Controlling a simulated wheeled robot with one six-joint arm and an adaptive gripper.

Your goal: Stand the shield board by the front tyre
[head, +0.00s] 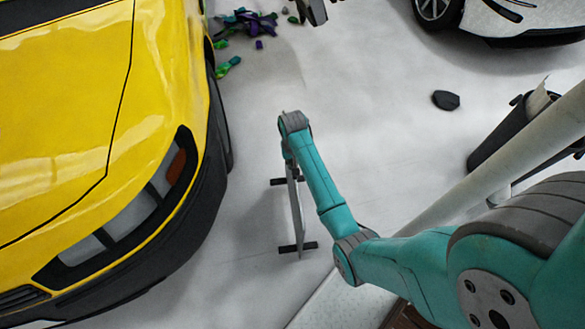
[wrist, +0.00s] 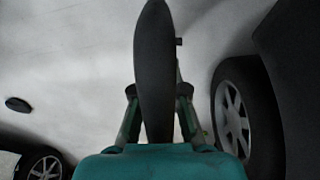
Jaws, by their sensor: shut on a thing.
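The shield board (head: 298,208) is a thin grey panel with black bar feet, seen nearly edge-on in the head view beside the yellow car's front corner. It is upright; I cannot tell whether its feet touch the floor. In the wrist view a dark, narrow part of the board (wrist: 153,65) stands between the fingers. My gripper (wrist: 158,98) is shut on it; my arm hides the grip in the head view. The front tyre (wrist: 233,108) is at the right of the wrist view, apart from the board. In the head view the bodywork mostly hides the tyre.
The yellow car (head: 75,110) fills the left side. Purple and green scraps (head: 245,22) lie on the floor beyond. A dark stone-like lump (head: 445,100), a black bin (head: 505,135) and a white car (head: 510,20) are to the right. The pale floor between is clear.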

